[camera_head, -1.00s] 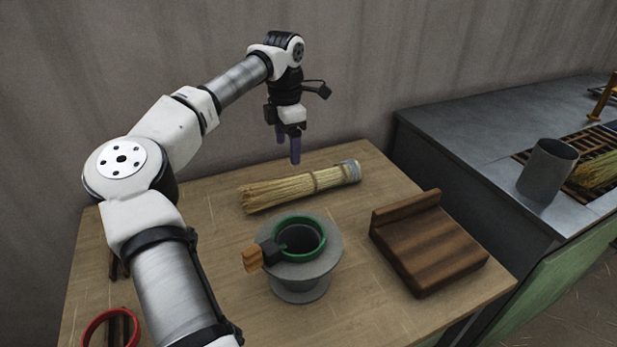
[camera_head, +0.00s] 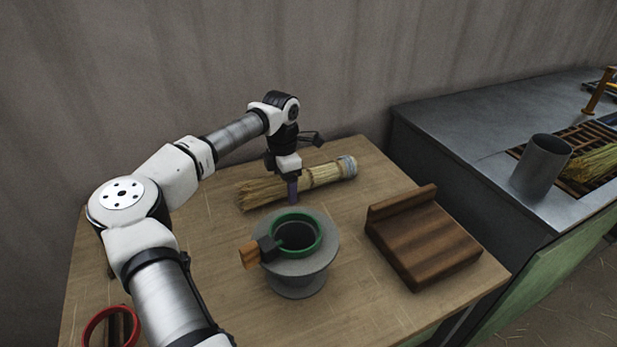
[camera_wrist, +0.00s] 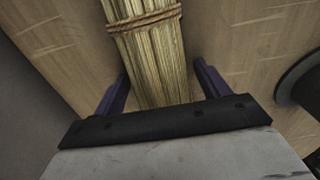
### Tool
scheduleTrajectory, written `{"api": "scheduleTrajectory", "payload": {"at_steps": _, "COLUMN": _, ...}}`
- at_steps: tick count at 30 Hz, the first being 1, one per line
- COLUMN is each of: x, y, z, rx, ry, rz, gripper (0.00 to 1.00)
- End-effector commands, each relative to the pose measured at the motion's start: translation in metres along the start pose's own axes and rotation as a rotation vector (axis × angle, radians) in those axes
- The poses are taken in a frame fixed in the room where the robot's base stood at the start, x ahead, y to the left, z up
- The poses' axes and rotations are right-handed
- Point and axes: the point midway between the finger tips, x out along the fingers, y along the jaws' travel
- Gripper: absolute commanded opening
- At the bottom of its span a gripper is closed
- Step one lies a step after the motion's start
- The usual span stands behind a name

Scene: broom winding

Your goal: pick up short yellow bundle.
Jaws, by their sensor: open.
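The short yellow bundle (camera_head: 262,193) is a straw bundle lying flat on the wooden table, with a twine tie and a pale grey wrapped end at its right. My gripper (camera_head: 291,190) points down over the middle of the bundle in the head view. In the wrist view the bundle (camera_wrist: 152,55) runs between the two purple fingers of my gripper (camera_wrist: 160,90), one on each side. The jaws are open, and gaps show between the fingers and the straw. The far finger is hidden in the head view.
A grey pedestal (camera_head: 297,283) with a green ring (camera_head: 318,245) and an orange-handled clamp stands in front of the bundle. A brown wooden block (camera_head: 425,245) sits to the right. A red ring (camera_head: 88,330) lies at front left. A grey counter (camera_head: 450,125) adjoins the right.

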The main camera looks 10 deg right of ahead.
Motion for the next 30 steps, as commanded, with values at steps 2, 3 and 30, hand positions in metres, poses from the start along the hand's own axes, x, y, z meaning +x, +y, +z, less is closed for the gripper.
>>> {"api": "scheduleTrajectory", "payload": {"at_steps": 2, "x": 0.0, "y": 0.0, "z": 0.0, "rx": 0.0, "ry": 0.0, "rz": 0.001, "gripper": 0.75}}
{"api": "scheduleTrajectory", "payload": {"at_steps": 3, "x": 0.0, "y": 0.0, "z": 0.0, "rx": 0.0, "ry": 0.0, "rz": 0.001, "gripper": 0.75}}
{"api": "scheduleTrajectory", "payload": {"at_steps": 30, "x": -0.017, "y": 0.001, "z": 0.0, "rx": 0.0, "ry": -0.001, "rz": 0.003, "gripper": 0.26}}
